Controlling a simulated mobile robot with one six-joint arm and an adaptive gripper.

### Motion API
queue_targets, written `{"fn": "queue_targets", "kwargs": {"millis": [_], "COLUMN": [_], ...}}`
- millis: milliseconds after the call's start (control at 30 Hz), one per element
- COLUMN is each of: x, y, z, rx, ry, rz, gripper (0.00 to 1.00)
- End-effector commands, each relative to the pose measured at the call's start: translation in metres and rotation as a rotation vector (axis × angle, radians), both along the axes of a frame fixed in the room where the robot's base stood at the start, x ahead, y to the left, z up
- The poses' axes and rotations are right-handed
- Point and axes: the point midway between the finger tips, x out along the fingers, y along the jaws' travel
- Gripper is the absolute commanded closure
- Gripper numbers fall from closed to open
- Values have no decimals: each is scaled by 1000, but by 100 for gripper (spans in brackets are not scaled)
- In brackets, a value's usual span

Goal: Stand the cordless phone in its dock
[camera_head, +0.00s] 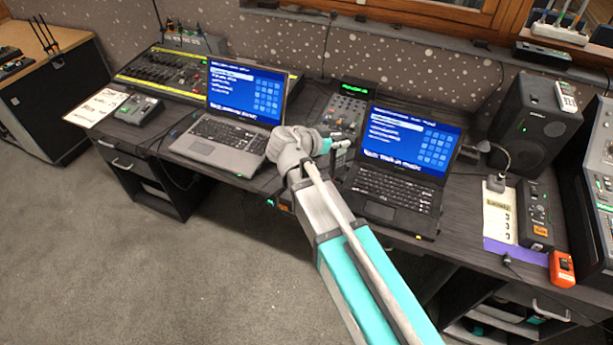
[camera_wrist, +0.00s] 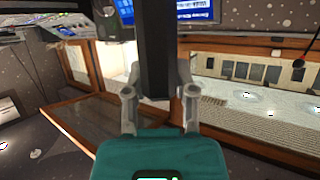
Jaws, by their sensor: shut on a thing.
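My gripper (camera_wrist: 160,103) is shut on a dark, narrow upright thing (camera_wrist: 158,45) in the wrist view. It looks like a black bar running up out of the picture, and may be the cordless phone; its far end is out of view. In the head view my gripper (camera_head: 344,143) is above the desk, in front of the gap between the two laptops, and what it holds is too small to make out. I cannot make out the dock for certain in either view.
An open laptop (camera_head: 216,143) stands left of my gripper and another (camera_head: 391,188) right of it. A mixer (camera_head: 346,112) lies between them. A black speaker (camera_head: 532,125) with a pale remote-like thing (camera_head: 567,98) on top and an orange device (camera_head: 562,269) are at the right.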

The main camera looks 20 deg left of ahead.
Motion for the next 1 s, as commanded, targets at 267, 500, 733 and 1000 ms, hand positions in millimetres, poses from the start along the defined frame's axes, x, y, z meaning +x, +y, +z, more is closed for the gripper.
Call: {"fn": "queue_targets", "kwargs": {"millis": [267,500,733,1000], "x": [-30,-53,-59,-59], "y": [71,112,122,122], "z": [-2,-3,-4,-4], "rx": [-2,-2,-3,-3], "ry": [-1,-2,-2,-2], "rz": [95,155,170,169], "gripper": [100,100,100,100]}}
